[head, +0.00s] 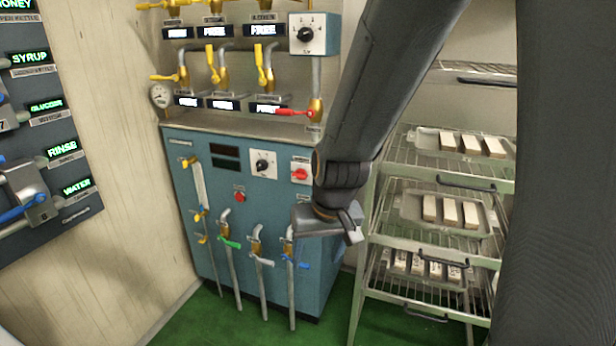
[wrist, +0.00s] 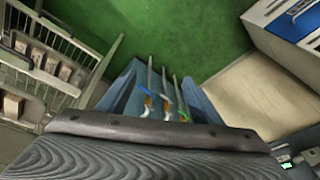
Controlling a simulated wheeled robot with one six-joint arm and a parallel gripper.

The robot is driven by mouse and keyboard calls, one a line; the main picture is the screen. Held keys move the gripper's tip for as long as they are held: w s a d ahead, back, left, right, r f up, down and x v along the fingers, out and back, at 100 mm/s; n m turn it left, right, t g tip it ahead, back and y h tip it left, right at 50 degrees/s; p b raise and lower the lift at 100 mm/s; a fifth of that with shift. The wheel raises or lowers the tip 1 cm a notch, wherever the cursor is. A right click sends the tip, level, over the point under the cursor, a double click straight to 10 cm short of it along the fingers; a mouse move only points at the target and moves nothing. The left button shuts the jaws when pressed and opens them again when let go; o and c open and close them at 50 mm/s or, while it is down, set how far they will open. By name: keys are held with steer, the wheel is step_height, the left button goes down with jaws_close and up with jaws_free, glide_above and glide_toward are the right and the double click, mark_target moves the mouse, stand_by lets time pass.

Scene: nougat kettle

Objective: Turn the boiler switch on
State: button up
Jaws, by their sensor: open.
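The blue boiler cabinet (head: 213,262) stands against the wall in the head view. Its front has a red rotary switch on a white plate (head: 300,173), a black dial on a white plate (head: 262,164) and a red button (head: 239,197). Which one is the boiler switch I cannot read; the red rotary switch looks most like it. My gripper (head: 352,233) is open, below and right of the red switch, in front of the cabinet's right side and apart from the switch. The wrist view shows the cabinet (wrist: 121,88) and its lower taps, but no switch.
Taps with green (head: 230,243), white (head: 262,260) and blue (head: 296,263) handles stick out low on the cabinet. A red-handled valve (head: 296,113) is above. A wire rack (head: 390,245) with trays of bars stands right. A labelled panel (head: 45,150) hangs left. Green floor (head: 375,325) is partly clear.

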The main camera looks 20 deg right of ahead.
steer(key=w+a+f+m+t+h+b, duration=0.1)
steer(key=w+a+t, duration=0.15)
steer(key=w, duration=0.75)
steer(key=w+a+f+m+t+b, duration=0.1)
steer(key=w+t, duration=0.2)
steer(key=w, duration=0.7)
steer(key=m+t+h+b, duration=0.2)
steer(key=m+t+h, duration=0.35)
steer(key=h, duration=0.45)
glide_toward(298, 176)
steer(key=x, duration=0.2)
steer(key=shift+n+t, duration=0.3)
steer(key=shift+n, duration=0.05)
steer(key=x, duration=0.7)
steer(key=shift+d+f+p, duration=0.1)
steer(key=shift+f+p, duration=0.15)
steer(key=shift+p, duration=0.05)
steer(key=c, duration=1.1)
steer(key=shift+o, duration=0.2)
